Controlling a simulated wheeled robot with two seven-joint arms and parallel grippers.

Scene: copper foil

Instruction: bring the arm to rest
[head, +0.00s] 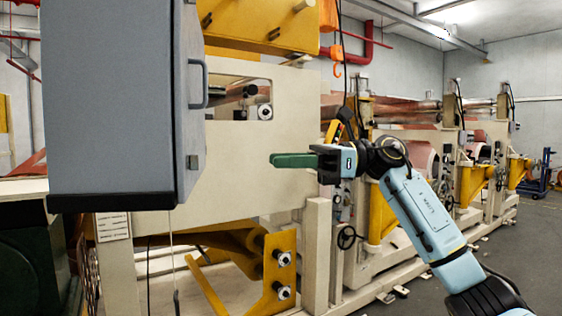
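My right arm (425,222) comes in from the lower right, light blue with black joints. Its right gripper (280,159) points to the left in mid-air, in front of the cream machine panel. Its green fingers show nearly edge-on and overlap, so the gap between them cannot be made out. No separate held object can be made out. My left arm and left gripper are not in view.
A large grey cabinet (110,100) with a side handle (198,83) fills the upper left, left of the gripper. Behind stands the cream machine (245,165) with yellow brackets (280,268) and copper-coloured rollers. Grey floor (535,245) lies open at the right.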

